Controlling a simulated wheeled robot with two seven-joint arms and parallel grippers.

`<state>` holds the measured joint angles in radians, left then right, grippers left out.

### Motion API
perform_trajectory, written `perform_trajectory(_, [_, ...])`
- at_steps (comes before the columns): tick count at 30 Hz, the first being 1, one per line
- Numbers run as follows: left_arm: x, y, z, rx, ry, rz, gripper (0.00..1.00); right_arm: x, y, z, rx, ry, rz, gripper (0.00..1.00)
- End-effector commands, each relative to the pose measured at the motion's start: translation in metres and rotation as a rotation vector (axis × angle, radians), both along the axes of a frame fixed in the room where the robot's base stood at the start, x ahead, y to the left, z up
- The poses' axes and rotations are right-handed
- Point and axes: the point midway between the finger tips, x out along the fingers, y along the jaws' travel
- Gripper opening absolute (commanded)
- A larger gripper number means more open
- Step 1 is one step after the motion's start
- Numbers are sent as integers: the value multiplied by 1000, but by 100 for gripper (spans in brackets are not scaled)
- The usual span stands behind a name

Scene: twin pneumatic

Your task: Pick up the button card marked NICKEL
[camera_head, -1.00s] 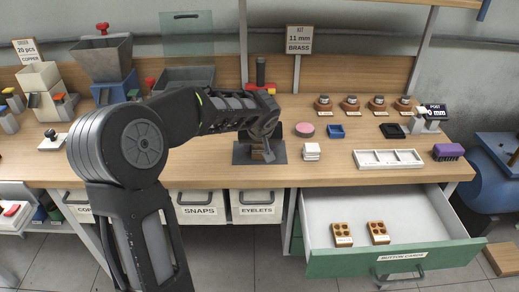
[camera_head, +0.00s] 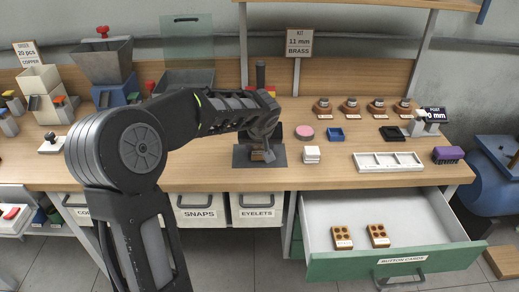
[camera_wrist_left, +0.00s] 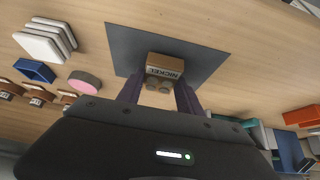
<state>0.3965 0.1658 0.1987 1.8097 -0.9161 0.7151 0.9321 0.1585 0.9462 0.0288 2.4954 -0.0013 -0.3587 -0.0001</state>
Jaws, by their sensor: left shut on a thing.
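The button card marked NICKEL (camera_wrist_left: 164,70) is between the two fingers of my left gripper (camera_wrist_left: 160,92) in the left wrist view, its printed label facing the camera upside down. The left gripper (camera_head: 262,155) is shut on it, over the dark grey mat (camera_head: 243,155) on the bench; the mat also shows in the left wrist view (camera_wrist_left: 125,45). I cannot tell whether the card touches the mat. Two other button cards (camera_head: 342,237) (camera_head: 378,235) lie in the open drawer labelled BUTTON CARDS (camera_head: 320,268). My right gripper is not in view.
A white stack (camera_head: 312,154), pink disc (camera_head: 305,133) and blue tray (camera_head: 337,134) stand right of the mat. A white divided tray (camera_head: 388,162) and purple brush (camera_head: 447,155) lie farther right. The drawer juts out from the bench front. Hoppers (camera_head: 107,60) stand at the back left.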

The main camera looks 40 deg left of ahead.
Motion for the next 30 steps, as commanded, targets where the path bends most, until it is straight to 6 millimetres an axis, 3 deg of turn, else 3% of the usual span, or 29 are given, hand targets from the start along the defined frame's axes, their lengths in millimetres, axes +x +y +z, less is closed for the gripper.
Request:
perform_trajectory(10, [1, 0, 66, 1, -7, 0, 0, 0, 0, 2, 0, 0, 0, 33])
perform_trajectory(15, [1, 0, 87, 0, -4, 1, 0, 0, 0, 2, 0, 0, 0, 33])
perform_trajectory(30, [0, 0, 91, 1, -2, 1, 0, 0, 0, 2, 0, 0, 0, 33])
